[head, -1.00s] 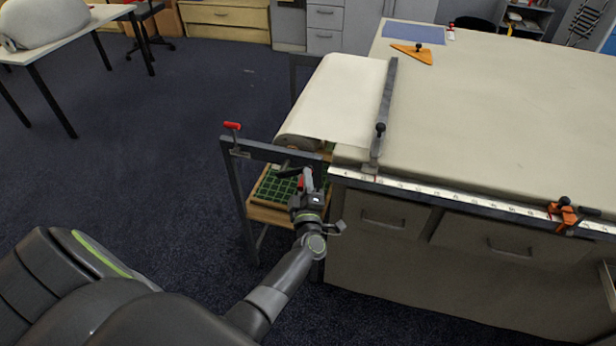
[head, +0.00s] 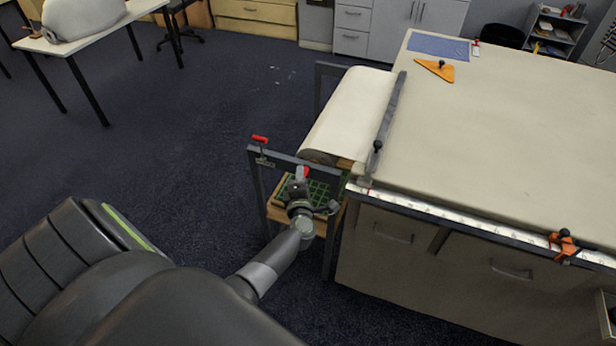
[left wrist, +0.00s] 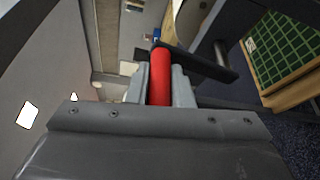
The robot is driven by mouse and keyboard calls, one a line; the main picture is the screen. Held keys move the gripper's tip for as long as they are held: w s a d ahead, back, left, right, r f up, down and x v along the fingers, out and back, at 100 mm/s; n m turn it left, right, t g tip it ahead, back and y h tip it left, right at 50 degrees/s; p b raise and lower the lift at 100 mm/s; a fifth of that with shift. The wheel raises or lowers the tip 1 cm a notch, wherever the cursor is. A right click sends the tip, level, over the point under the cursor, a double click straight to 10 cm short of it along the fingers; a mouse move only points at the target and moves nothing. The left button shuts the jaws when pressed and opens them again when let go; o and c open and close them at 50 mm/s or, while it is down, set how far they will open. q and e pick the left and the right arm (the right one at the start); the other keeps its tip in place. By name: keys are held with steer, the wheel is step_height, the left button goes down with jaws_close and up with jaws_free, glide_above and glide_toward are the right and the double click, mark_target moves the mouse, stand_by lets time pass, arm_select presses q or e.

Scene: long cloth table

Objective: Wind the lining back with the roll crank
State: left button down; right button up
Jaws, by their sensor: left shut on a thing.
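The pale lining (head: 352,108) runs from a roll on a dark metal stand (head: 280,157) to a grey bar (head: 388,120) lying across it at the table's left end. My left gripper (head: 302,177) is at the near end of the roll, below and left of the roll's end. In the left wrist view the red crank handle (left wrist: 160,76) stands between the two grey fingers, which are shut on it. The dark crank arm (left wrist: 205,64) crosses behind the handle. The gripper hides most of the crank in the head view. My right gripper is not in view.
A red-handled clamp (head: 261,148) sits on the stand's near-left corner. A wooden tray with a green grid (head: 320,192) is below the roll. An orange triangle (head: 436,70) lies on the table.

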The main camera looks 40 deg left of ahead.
arm_select(q)
steer(key=shift+s+a+r, duration=0.1)
steer(key=shift+a+r, duration=0.15)
steer(key=shift+a, duration=0.5)
steer(key=c, duration=1.3)
jaws_free()
steer(key=shift+a+f, duration=0.1)
steer(key=shift+s, duration=0.1)
steer(key=b+v, duration=0.2)
steer(key=v, duration=1.5)
